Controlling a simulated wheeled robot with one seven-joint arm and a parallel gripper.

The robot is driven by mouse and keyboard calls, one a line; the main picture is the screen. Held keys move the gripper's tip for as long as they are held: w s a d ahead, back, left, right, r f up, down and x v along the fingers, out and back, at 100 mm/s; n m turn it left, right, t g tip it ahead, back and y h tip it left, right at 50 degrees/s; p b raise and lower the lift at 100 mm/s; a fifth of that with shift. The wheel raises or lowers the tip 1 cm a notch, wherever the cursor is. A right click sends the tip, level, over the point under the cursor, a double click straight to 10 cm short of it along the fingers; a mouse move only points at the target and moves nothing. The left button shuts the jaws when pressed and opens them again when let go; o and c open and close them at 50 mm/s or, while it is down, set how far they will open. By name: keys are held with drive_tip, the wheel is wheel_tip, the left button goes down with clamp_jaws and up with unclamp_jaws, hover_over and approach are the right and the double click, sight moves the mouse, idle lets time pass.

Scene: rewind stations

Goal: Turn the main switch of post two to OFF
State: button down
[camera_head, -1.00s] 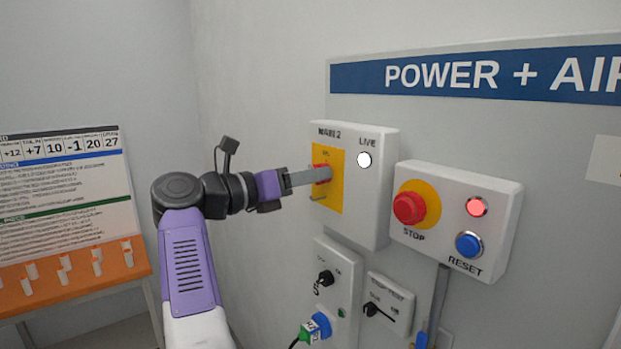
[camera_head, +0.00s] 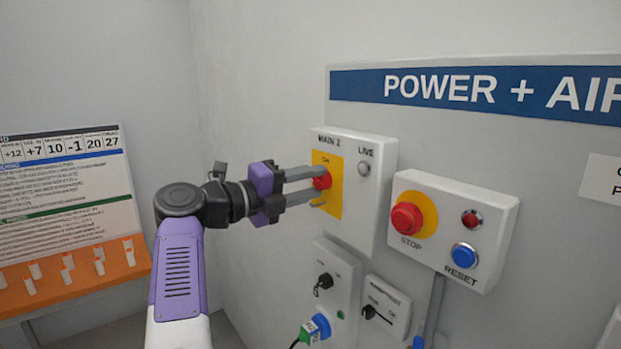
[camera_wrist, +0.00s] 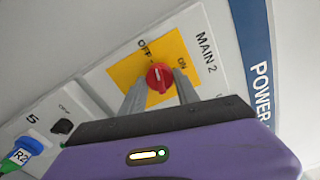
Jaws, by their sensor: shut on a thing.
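The MAIN 2 switch is a red rotary knob (camera_head: 322,178) on a yellow plate (camera_head: 334,206), fixed to a white box (camera_head: 366,200) on the wall panel. In the wrist view the red knob (camera_wrist: 159,77) shows a pale line running toward the OFF label, and the ON label is to its right. My gripper (camera_head: 317,188) is shut on the knob, one finger on each side of it. The LIVE lamp (camera_head: 364,168) on the box is grey and unlit. The fingers hide part of the yellow plate.
Right of the box is a STOP/RESET box (camera_head: 453,228) with a red mushroom button (camera_head: 407,218), a dark red lamp (camera_head: 471,218) and a blue button (camera_head: 465,256). Below are a key-switch box (camera_head: 338,290) and a green-and-blue plug (camera_head: 314,328). An orange shelf (camera_head: 75,283) stands left.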

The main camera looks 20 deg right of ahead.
drive_tip(key=shift+n+p, duration=0.6)
drive_tip(key=shift+n, duration=0.9)
drive_tip(key=c, duration=0.9)
unclamp_jaws()
drive_tip(key=shift+c, duration=0.2)
drive_tip(key=shift+o, duration=0.2)
drive_tip(key=shift+f, duration=0.1)
